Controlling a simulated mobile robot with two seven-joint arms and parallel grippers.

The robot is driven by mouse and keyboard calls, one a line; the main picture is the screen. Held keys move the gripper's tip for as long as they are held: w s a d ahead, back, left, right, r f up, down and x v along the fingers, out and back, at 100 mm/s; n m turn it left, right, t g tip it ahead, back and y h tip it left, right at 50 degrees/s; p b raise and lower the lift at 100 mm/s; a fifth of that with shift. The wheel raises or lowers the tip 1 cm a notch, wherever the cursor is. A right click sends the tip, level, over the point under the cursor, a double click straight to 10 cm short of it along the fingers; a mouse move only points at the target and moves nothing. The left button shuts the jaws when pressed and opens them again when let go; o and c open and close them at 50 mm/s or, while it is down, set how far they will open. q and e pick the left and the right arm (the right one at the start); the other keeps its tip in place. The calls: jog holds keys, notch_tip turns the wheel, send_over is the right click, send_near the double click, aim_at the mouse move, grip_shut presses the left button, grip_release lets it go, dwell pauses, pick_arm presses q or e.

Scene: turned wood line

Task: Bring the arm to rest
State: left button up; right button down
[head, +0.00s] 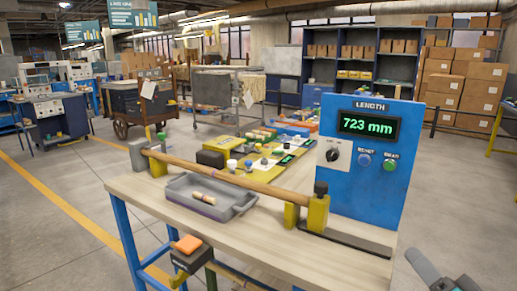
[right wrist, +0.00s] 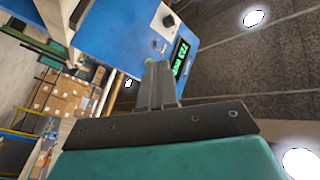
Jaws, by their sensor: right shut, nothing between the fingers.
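My right gripper (head: 418,258) shows at the lower right of the head view, off the right end of the bench and beside the blue length gauge. In the right wrist view its two fingers (right wrist: 158,72) stand together, shut and empty, with the blue panel behind them. My left gripper is not in the head view. A long wooden rod (head: 225,174) lies across yellow supports on the bench, apart from my right gripper. The blue length gauge (head: 366,185) reads 723 mm and also shows in the right wrist view (right wrist: 118,32).
The bench top (head: 265,232) holds a grey tray (head: 180,188) with a small turned piece in it. An orange-topped box (head: 187,250) hangs at the bench's front edge. Carton stacks (head: 455,92) and shelves stand behind. The floor right of the bench is clear.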

jog(key=s+a+f+n+g+h, duration=0.1)
jog(key=s+f+n+g+h, duration=0.1)
jog(key=s+f+n+g, duration=0.8)
jog(key=s+a+f+n+h, duration=0.15)
jog(key=s+f, duration=0.45)
jog(key=f, duration=1)
jog(key=a+m+t, duration=0.1)
jog(key=a+m, duration=0.3)
jog(key=a, duration=0.5)
jog(key=shift+w+a+r, duration=0.25)
jog(key=shift+w+a, duration=0.05)
jog(key=shift+a, duration=0.05)
